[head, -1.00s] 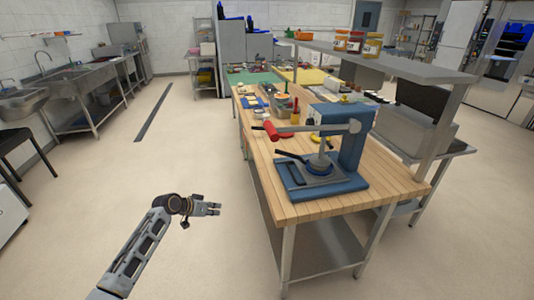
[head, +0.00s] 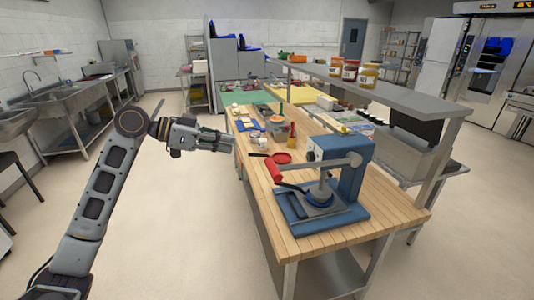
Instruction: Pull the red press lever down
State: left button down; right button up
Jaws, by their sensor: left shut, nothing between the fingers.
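The blue press (head: 345,170) stands on the near end of the wooden-topped table. Its grey arm runs left to the red press lever (head: 273,169), whose handle hangs at the arm's left end, above the table's left edge. A black handle and a round grey plate (head: 319,194) sit on the press base below. My left gripper (head: 230,143) is raised at the table's left edge, left of and a little above the red lever in the picture, apart from it. Its fingers are shut and empty. My right gripper is not in view.
Bowls, cups and boards (head: 262,125) crowd the table behind the press. A grey shelf (head: 370,77) with jars (head: 350,70) runs over the table's right side. The floor left of the table is clear. Sinks (head: 65,100) line the left wall.

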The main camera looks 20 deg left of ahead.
pick_arm(q)
jog(key=shift+s+d+r+m, duration=0.3)
jog(key=shift+s+r, duration=0.1)
jog(key=shift+r, duration=0.3)
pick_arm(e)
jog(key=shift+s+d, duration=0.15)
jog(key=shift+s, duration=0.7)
pick_arm(q)
jog(key=shift+w, duration=0.1)
jog(key=s+f+p+x, duration=0.1)
jog(key=f+p+x, duration=0.1)
jog(key=x, duration=1)
jog(key=shift+w+f+p, duration=0.25)
jog(key=shift+f+p, duration=0.3)
jog(key=shift+p, duration=0.2)
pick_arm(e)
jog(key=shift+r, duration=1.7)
